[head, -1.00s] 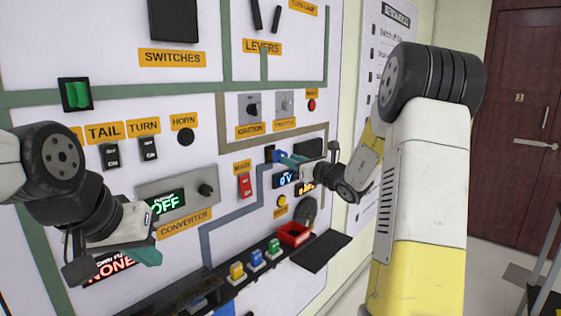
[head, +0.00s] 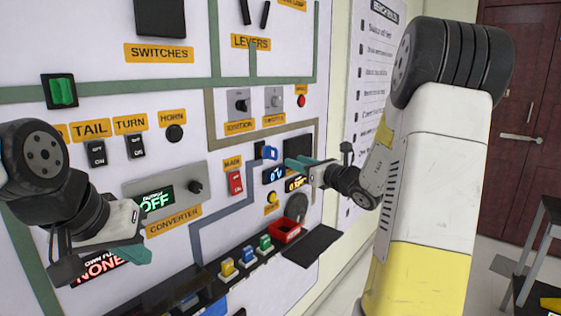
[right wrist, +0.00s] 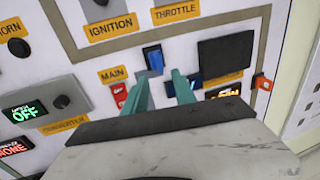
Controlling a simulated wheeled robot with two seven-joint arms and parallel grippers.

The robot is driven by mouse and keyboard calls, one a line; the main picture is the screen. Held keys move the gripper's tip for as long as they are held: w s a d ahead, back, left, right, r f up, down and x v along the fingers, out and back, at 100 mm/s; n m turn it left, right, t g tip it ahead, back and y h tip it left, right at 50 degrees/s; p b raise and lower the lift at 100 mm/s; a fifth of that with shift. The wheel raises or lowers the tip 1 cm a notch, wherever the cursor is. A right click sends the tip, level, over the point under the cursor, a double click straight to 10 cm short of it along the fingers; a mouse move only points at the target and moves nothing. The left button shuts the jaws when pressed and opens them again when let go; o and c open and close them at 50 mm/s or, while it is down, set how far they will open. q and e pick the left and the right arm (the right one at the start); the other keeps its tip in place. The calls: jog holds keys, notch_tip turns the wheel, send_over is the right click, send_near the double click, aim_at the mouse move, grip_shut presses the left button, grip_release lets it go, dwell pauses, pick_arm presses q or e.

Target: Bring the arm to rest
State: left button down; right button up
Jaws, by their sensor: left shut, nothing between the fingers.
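My right gripper (head: 294,163) stands in front of the panel, a little right of a blue plug (head: 270,153) in a dark socket. In the right wrist view the gripper (right wrist: 160,76) shows two teal fingers spread apart with nothing held. The blue plug (right wrist: 154,60) shows beyond the fingertips, apart from them. My left gripper (head: 138,256) is at the lower left, in front of the panel below the converter, its teal fingers shut and empty.
The upright panel (head: 110,25) carries switches, a red main switch (head: 235,182), a converter box and small displays. Below are a ledge with yellow, blue and green pieces, a red tray (head: 285,232) and a black shelf (head: 312,246). A door (head: 510,110) stands at right.

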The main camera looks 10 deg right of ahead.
jog(key=s+a+r+n+g+y, duration=0.1)
jog(key=s+a+n+g+y, duration=0.2)
jog(key=s+a+n+g, duration=1)
jog(key=s+a+f+n+t+h, duration=0.1)
jog(key=s+f+n+h, duration=0.1)
jog(key=s+n, duration=0.5)
jog(key=s+a+f+n+h, duration=0.1)
jog(key=s+n+h, duration=0.1)
jog(key=s+n, duration=0.45)
jog(key=s+d+n+t+h, duration=0.2)
jog(key=s+d+n+h, duration=0.2)
jog(key=d, duration=0.3)
jog(key=shift+s+f+n+h, duration=0.35)
jog(key=shift+s+f+h, duration=0.05)
jog(key=shift+s, duration=0.15)
